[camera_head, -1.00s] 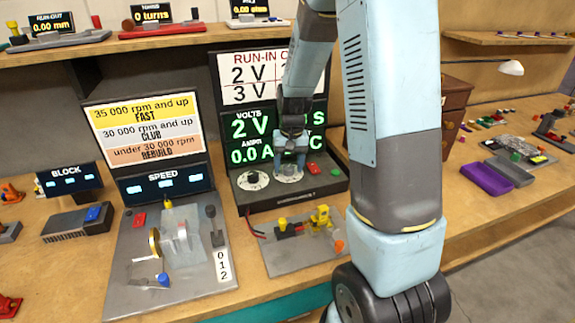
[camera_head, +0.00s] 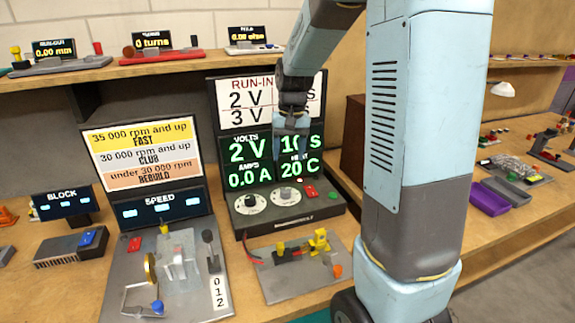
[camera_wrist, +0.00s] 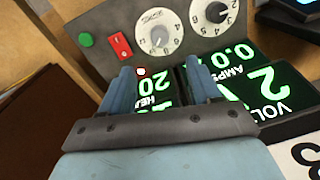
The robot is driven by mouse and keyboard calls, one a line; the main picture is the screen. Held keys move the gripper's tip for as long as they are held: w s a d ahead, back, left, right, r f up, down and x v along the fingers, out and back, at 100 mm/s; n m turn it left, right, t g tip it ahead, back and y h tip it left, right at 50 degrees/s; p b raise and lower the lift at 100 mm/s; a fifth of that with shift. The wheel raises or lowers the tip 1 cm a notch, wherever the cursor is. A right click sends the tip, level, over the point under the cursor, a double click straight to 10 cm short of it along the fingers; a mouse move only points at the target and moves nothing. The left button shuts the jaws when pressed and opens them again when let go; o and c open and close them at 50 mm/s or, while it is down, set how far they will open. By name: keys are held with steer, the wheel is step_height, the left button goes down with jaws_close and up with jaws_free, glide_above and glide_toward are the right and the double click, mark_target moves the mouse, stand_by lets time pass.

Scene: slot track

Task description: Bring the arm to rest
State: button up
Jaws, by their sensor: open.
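My gripper (camera_head: 291,122) hangs in front of the green-lit display of the run-in power supply (camera_head: 290,222), above its knobs. In the wrist view its two blue fingers (camera_wrist: 165,88) stand apart with nothing between them. The supply's display (camera_wrist: 240,75) shows behind and between the fingers, reading 2 V, 0.0 A and 20 C. Its two white dials (camera_wrist: 158,32), red switch (camera_wrist: 120,46) and green button (camera_wrist: 86,40) are clear of the fingers. My arm crosses the head view from the top to the lower right.
A speed rig (camera_head: 165,280) and a small motor stand (camera_head: 290,270) sit on the wooden bench. A rpm sign (camera_head: 143,150) stands behind the rig. A shelf (camera_head: 110,72) with gauges runs above. A purple tray (camera_head: 488,199) lies at the right.

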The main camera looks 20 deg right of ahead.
steer(key=shift+r, duration=0.6)
steer(key=s+r+t, duration=0.1)
steer(key=s+r, duration=0.2)
steer(key=s, duration=0.5)
steer(key=s+a+r+n+t, duration=0.1)
steer(key=s+r, duration=0.3)
steer(key=s, duration=0.4)
steer(key=s+r+n+t, duration=0.1)
steer(key=s+r+t, duration=0.2)
steer(key=s, duration=0.5)
steer(key=shift+a+r+h, duration=0.15)
steer(key=shift+r+h, duration=0.25)
steer(key=shift+r, duration=0.25)
